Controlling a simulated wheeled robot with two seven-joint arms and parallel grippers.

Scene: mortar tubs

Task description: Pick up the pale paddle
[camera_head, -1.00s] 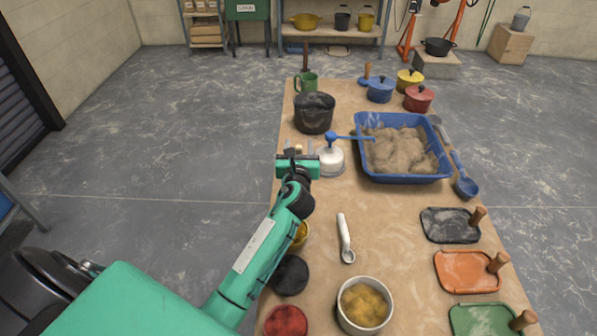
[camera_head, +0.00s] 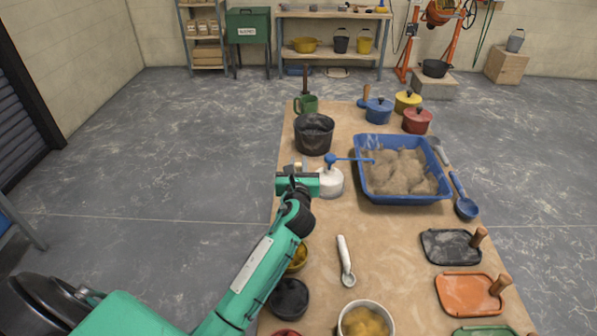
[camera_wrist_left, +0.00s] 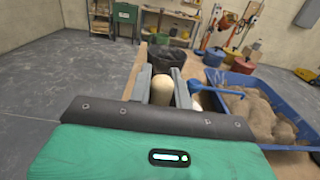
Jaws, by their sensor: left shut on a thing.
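In the head view only a small pale bit shows at the fingertips. My right gripper is not in view.
A black bucket (camera_head: 314,135) stands just beyond the gripper. A blue tub (camera_head: 401,198) of sand is to the right. A white scoop (camera_head: 345,262) lies nearer, with bowls along the near left edge. The table's middle is mostly clear.

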